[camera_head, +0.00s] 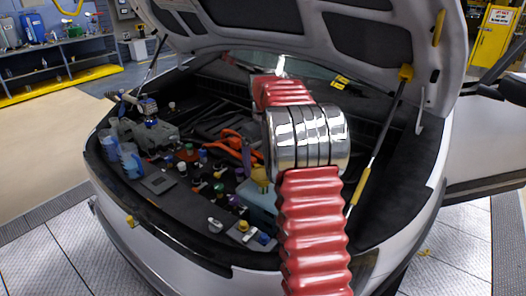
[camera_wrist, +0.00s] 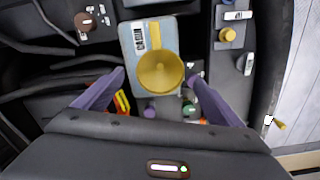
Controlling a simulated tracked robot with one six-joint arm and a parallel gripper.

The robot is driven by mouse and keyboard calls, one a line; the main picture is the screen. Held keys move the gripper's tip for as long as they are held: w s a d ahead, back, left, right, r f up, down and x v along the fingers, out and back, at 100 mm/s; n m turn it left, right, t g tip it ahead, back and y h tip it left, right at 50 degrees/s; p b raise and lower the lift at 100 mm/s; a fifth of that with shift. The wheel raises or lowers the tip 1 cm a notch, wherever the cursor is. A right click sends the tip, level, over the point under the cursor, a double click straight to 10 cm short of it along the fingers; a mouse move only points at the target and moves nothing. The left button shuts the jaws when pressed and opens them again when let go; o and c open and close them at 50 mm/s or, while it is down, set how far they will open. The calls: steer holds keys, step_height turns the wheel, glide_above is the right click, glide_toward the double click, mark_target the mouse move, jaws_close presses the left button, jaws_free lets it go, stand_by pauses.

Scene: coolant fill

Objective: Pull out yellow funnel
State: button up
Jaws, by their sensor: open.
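The yellow funnel (camera_wrist: 160,72) shows in the wrist view with its round mouth facing the camera. It sits over the near end of a blue-grey container (camera_wrist: 132,36) with a white label and a yellow stripe. Its spout is hidden. In the head view, the funnel (camera_head: 260,175) shows above the pale blue container (camera_head: 258,196), partly behind my red arm. My gripper (camera_wrist: 158,79) is open and empty in the wrist view, with its purple fingers apart on either side of the funnel.
An open hood (camera_head: 330,30) hangs over the bay, held by a strut (camera_head: 378,145). Several coloured caps crowd the bay left of the container. An orange part (camera_head: 232,143) and blue bottles (camera_head: 130,160) lie farther left. A yellow cap (camera_wrist: 227,35) stands right of the container.

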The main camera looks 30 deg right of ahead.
mark_target(263, 173)
steer(key=shift+f, duration=3.1)
steer(key=c, duration=1)
steer(key=o, duration=0.4)
steer(key=shift+c, duration=0.2)
steer(key=c, duration=0.3)
steer(key=shift+r, duration=0.45)
steer(key=shift+r, duration=2.3)
